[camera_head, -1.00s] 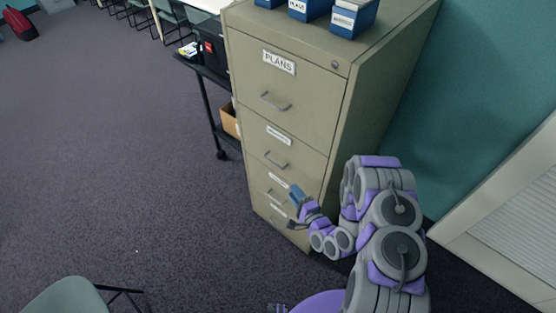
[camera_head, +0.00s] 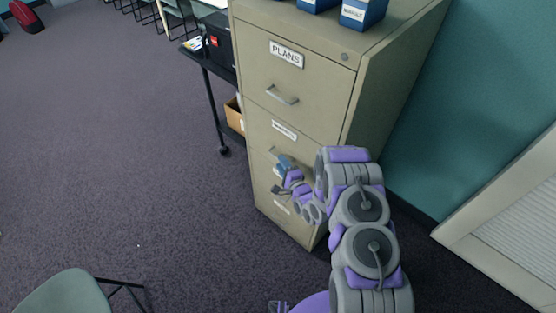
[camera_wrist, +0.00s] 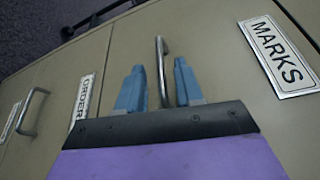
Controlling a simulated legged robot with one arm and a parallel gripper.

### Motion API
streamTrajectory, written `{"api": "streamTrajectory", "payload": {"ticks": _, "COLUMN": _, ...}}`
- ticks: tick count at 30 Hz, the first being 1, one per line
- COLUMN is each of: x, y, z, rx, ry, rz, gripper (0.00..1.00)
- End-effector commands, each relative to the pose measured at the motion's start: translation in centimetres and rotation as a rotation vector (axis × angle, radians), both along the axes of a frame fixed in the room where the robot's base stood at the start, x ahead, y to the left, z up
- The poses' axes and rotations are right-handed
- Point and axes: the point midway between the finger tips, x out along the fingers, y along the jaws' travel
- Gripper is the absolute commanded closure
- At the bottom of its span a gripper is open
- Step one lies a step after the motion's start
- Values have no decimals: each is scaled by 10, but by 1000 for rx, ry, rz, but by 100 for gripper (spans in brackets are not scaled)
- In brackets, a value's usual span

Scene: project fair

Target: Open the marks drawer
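The marks drawer (camera_head: 262,137) is the second drawer down in the beige filing cabinet (camera_head: 385,100) and looks shut. Its label reads MARKS in the wrist view (camera_wrist: 280,55). Its metal handle (camera_wrist: 160,70) runs between the two blue fingers of my gripper (camera_wrist: 160,85), which are apart on either side of it. In the head view my gripper (camera_head: 281,163) is at the front of that drawer, close to the handle (camera_head: 275,152). I cannot tell whether a finger touches the handle.
The PLANS drawer (camera_head: 262,75) is above and looks shut; the ORDER drawer label (camera_wrist: 82,100) is below. Blue boxes (camera_head: 362,12) stand on the cabinet. A black cart (camera_head: 209,80) is to its left. A green chair (camera_head: 65,295) is at lower left. Carpet (camera_head: 130,170) is clear before the cabinet.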

Motion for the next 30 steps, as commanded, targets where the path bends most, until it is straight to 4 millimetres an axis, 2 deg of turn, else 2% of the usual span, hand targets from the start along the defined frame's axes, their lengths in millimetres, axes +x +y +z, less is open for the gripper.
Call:
{"api": "streamTrajectory", "payload": {"ticks": 3, "x": 15, "y": 10, "z": -3, "rx": 0, "ry": 1, "rz": 2, "gripper": 64}}
{"api": "streamTrajectory", "payload": {"ticks": 9, "x": 30, "y": 18, "z": -3, "rx": 1, "ry": -2, "rz": 2, "gripper": 64}}
{"api": "streamTrajectory", "payload": {"ticks": 20, "x": 32, "y": 19, "z": -3, "rx": 1, "ry": 1, "rz": 1, "gripper": 65}}
{"api": "streamTrajectory", "payload": {"ticks": 30, "x": 32, "y": 19, "z": -4, "rx": 0, "ry": 2, "rz": 1, "gripper": 98}}
